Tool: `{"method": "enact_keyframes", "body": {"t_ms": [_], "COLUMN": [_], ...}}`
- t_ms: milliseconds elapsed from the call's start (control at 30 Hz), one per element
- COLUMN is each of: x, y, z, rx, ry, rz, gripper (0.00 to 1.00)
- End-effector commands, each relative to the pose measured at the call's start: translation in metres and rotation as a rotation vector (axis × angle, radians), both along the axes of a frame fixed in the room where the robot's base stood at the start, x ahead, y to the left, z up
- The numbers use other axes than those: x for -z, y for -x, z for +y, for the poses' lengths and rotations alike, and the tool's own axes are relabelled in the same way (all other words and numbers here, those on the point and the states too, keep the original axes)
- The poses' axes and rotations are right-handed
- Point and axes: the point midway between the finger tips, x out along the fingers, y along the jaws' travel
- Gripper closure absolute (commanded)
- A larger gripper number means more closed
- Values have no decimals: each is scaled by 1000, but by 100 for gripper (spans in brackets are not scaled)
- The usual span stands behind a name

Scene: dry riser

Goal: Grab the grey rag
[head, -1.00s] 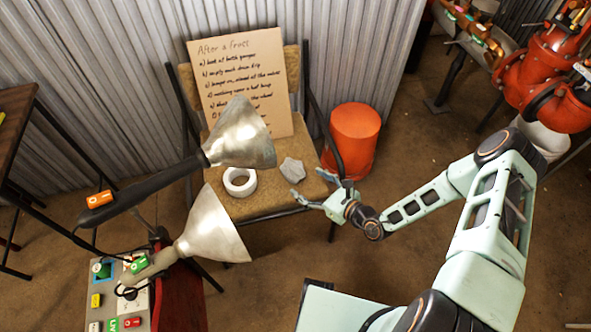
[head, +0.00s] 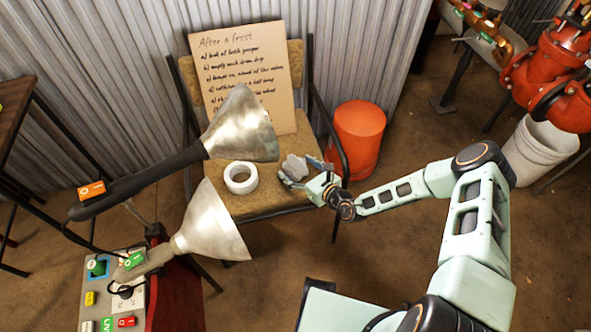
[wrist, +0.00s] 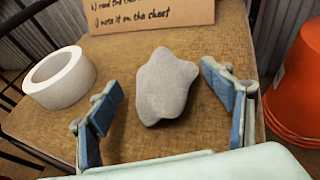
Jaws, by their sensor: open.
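The grey rag (head: 294,166) lies crumpled on the tan chair seat (head: 270,200). In the wrist view the rag (wrist: 164,86) sits ahead of my gripper, roughly between the lines of its two fingers. My gripper (wrist: 166,108) is open and empty, with one blue-padded finger on each side, and no finger visibly touches the rag. In the head view my gripper (head: 303,174) is over the right part of the seat, close beside the rag, and partly overlaps it.
A white tape roll (head: 241,178) lies left of the rag. A handwritten cardboard sign (head: 243,75) leans on the chair back. Two metal lamp shades (head: 240,130) stand left of the seat. An orange bucket (head: 357,140) stands on the floor to the right, beyond the chair arm.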

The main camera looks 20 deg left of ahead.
Motion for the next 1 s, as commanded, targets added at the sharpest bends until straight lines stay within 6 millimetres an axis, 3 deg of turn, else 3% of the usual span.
{"method": "enact_keyframes", "body": {"t_ms": [267, 700, 1000], "x": [3, 3, -1], "y": [-5, -5, -5], "z": [7, 7, 7], "rx": [0, 0, 0], "ry": [0, 0, 0], "rz": [0, -1, -1], "gripper": [26, 71, 72]}}
